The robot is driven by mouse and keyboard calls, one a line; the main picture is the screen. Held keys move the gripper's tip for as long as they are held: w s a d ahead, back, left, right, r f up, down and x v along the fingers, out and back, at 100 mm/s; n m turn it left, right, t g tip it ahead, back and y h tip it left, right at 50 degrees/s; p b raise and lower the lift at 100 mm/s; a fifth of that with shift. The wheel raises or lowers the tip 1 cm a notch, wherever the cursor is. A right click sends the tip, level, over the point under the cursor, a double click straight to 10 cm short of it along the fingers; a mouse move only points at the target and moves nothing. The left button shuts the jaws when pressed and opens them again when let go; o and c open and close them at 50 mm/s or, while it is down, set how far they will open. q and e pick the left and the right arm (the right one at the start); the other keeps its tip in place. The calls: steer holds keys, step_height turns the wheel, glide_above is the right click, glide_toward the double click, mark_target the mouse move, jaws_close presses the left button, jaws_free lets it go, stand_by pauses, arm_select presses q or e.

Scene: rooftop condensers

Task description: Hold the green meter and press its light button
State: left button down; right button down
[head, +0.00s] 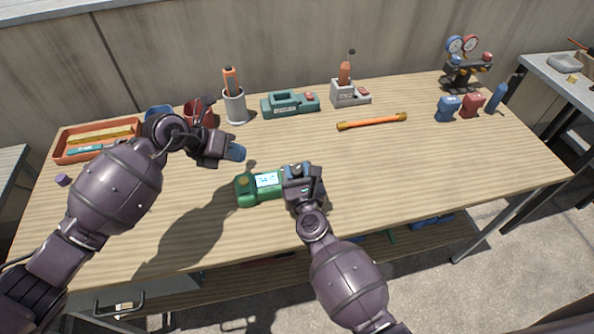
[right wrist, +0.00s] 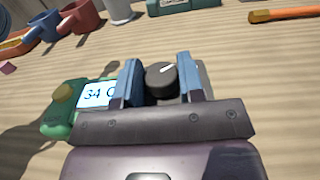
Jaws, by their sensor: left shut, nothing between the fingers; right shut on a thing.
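The green meter (head: 246,190) lies near the front middle of the table. Its pale screen (head: 267,180) shows dark digits, and a yellowish round button (right wrist: 64,92) sits left of the screen in the right wrist view. My right gripper (head: 298,171) is shut on the meter's right part, with its blue fingers (right wrist: 160,78) on either side of a dark knob (right wrist: 162,80) with a white mark; the gripper hides much of that end. My left gripper (head: 236,152) is shut and empty, above the table, up and left of the meter and apart from it.
Behind stand an orange tray (head: 68,156), a red mug (head: 207,116), a grey cup (head: 235,108), a teal device (head: 289,104) and a grey holder (head: 345,97). An orange rod (head: 372,121) lies right of centre. The table's right front is clear.

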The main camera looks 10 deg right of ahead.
steer(key=c, duration=0.7)
jaws_free()
steer(key=shift+o, duration=0.7)
steer(key=o, duration=0.4)
steer(key=shift+c, duration=0.2)
steer(key=shift+s+d, duration=0.2)
steer(key=shift+s, duration=1.35)
arm_select(q)
steer(key=shift+r, duration=0.15)
arm_select(e)
steer(key=shift+s+d, duration=0.2)
steer(key=shift+s, duration=1.25)
steer(key=shift+s+d, duration=0.15)
steer(key=shift+s, duration=1.3)
